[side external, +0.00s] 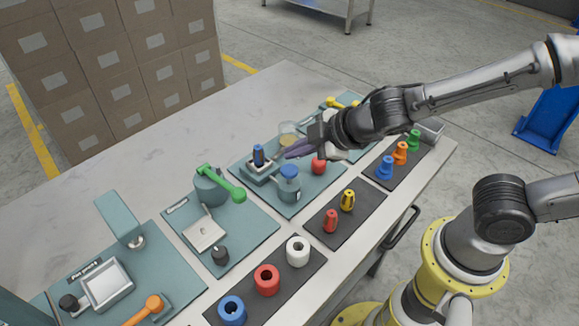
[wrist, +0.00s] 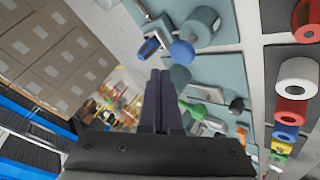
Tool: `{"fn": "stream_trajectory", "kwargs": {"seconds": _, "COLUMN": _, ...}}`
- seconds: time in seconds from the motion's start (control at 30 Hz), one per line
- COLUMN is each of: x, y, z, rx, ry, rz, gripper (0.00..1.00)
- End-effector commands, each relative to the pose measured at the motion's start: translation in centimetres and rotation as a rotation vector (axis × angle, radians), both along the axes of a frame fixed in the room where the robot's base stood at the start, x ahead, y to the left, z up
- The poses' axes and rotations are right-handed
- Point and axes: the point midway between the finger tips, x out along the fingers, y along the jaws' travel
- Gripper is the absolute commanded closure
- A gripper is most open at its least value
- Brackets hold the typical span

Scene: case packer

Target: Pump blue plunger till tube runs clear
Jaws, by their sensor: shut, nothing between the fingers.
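A dark blue upright plunger (side external: 258,155) stands on a small pale block on a teal mat (side external: 310,190). In the wrist view the blue plunger (wrist: 148,48) is left of the fingers' line, near the top. My gripper (side external: 288,153) is shut and empty, its dark fingers pointing left, a little right of the plunger and apart from it. It also shows in the wrist view (wrist: 159,76). A jar with blue (side external: 289,183) stands in front of the fingers. A clear cup (side external: 289,132) stands behind them. I cannot make out the tube or its contents.
A red piece (side external: 318,164) sits under my gripper. A green-handled lever (side external: 222,184) stands to the left. Dark trays of coloured pieces, including a white ring (side external: 298,251), line the front. Bare table (side external: 150,175) lies behind the left mats.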

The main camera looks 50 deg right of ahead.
Motion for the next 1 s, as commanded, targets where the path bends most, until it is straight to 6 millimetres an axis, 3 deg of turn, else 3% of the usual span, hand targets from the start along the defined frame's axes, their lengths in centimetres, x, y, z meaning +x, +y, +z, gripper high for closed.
{"fn": "stream_trajectory", "kwargs": {"seconds": 0.3, "x": 0.01, "y": 0.02, "z": -1.21, "rx": 0.000, "ry": -0.001, "rz": 0.001, "gripper": 1.00}}
{"fn": "stream_trajectory", "kwargs": {"seconds": 1.0, "x": 0.00, "y": 0.01, "z": -1.20, "rx": 0.000, "ry": 0.000, "rz": 0.000, "gripper": 1.00}}
